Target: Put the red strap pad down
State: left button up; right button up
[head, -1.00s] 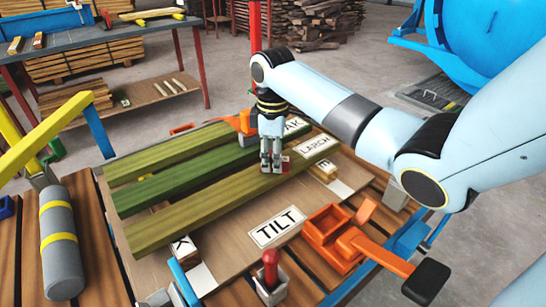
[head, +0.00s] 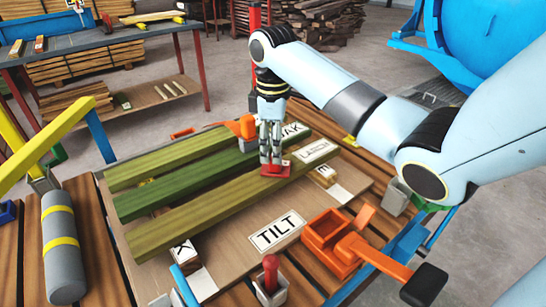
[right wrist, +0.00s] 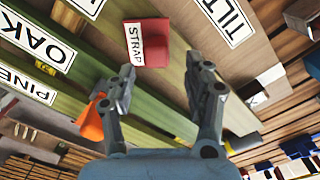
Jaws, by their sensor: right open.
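The red strap pad (head: 276,170) lies on the near green board (head: 205,209), close to its right end. In the right wrist view, the red pad (right wrist: 153,52) shows a white "STRAP" label and sits beyond the fingertips. My right gripper (head: 271,158) points down over the pad; in the wrist view its fingers (right wrist: 160,72) are spread and empty. I cannot tell from the head view whether a fingertip touches the pad. My left gripper is not in view.
Two more green boards (head: 190,185) lie behind, with an orange clamp (head: 243,128) at their far end. A "TILT" card (head: 275,232) lies in front. An orange tray (head: 335,240) and a red-knobbed lever (head: 270,275) stand near the front edge.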

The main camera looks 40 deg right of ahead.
notch_tip(320, 180, up, 7)
jog(key=shift+p, duration=0.35)
dwell(0.4)
